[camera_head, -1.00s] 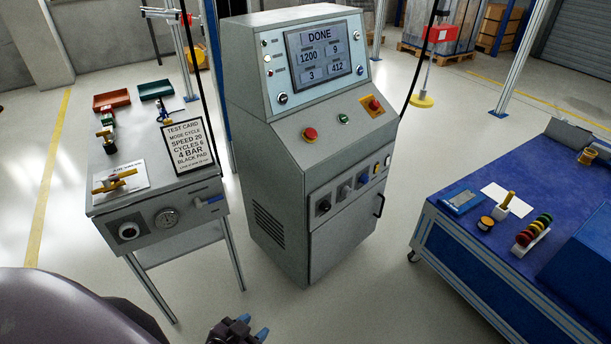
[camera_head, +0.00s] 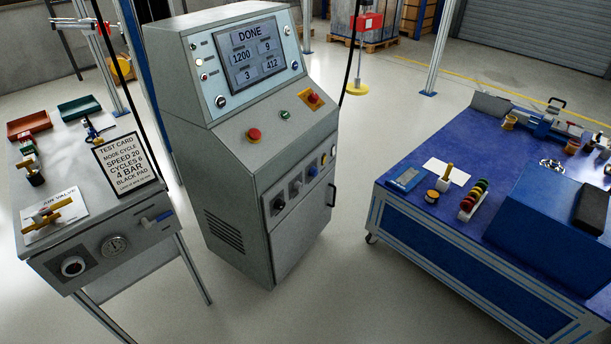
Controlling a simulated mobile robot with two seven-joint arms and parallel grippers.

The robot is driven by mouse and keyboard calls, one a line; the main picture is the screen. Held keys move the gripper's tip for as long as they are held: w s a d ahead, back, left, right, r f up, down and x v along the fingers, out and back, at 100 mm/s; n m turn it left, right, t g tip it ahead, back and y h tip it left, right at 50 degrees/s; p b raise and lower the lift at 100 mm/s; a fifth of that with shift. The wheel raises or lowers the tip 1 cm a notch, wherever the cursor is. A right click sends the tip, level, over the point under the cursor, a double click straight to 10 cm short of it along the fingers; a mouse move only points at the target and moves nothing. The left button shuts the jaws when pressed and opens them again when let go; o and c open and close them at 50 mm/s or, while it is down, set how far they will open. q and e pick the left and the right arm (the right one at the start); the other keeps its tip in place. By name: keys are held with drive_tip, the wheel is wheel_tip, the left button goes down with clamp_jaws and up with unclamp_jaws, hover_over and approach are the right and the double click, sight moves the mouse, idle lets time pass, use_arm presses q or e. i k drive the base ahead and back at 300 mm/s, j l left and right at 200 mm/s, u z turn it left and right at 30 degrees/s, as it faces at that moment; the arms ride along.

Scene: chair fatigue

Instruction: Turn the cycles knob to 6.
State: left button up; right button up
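The grey control cabinet (camera_head: 232,150) stands at the centre. Its screen (camera_head: 248,56) reads DONE with 1200, 9, 3 and 412. The test card (camera_head: 125,165) on the left bench reads MODE CYCLE, SPEED 20, CYCLES 6, 4 BAR, BLACK PAD. Neither of my grippers shows.
A metal bench (camera_head: 70,228) with an air valve (camera_head: 48,220) stands close on the cabinet's left. A blue-topped workbench (camera_head: 420,215) with small parts stands at right. Red buttons (camera_head: 254,134) sit on the cabinet's sloped top. Floor in front of the cabinet is clear.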

sight(313, 171)
drive_tip(key=i+l+u, duration=0.65)
drive_tip(key=l+u, duration=0.15)
drive_tip(key=l, duration=0.25)
